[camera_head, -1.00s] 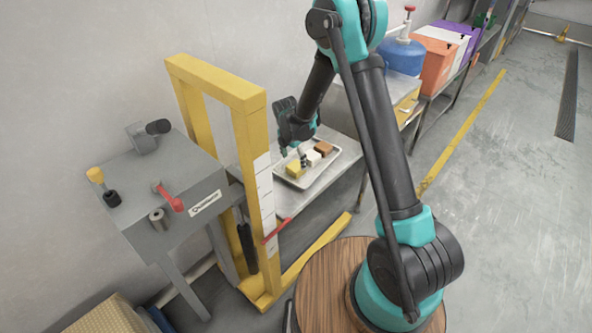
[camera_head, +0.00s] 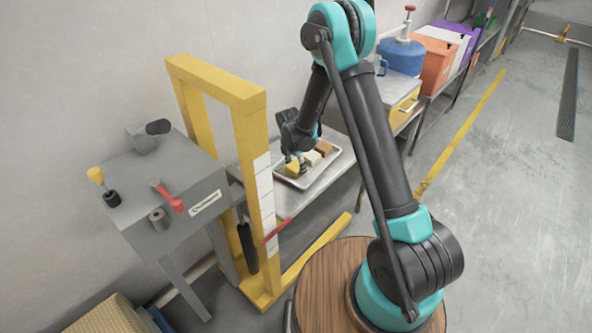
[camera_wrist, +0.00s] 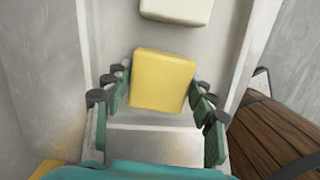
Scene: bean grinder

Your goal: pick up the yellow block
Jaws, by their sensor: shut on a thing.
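The yellow block (camera_wrist: 162,80) sits between the two fingers of my gripper (camera_wrist: 160,98) in the wrist view, turned slightly against them. My gripper is shut on it. In the head view the yellow block (camera_head: 292,168) shows at the near left end of the tray, with my gripper (camera_head: 294,158) right at it from above. The tray (camera_head: 303,188) is pale and shallow and rests on a metal table. I cannot tell whether the block still touches the tray floor.
A white block (camera_head: 311,158) and a brown block (camera_head: 324,148) lie in the tray beyond the yellow one. A yellow frame (camera_head: 255,150) stands left of the tray, near my arm. A grey bench (camera_head: 165,180) stands farther left. Open floor lies to the right.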

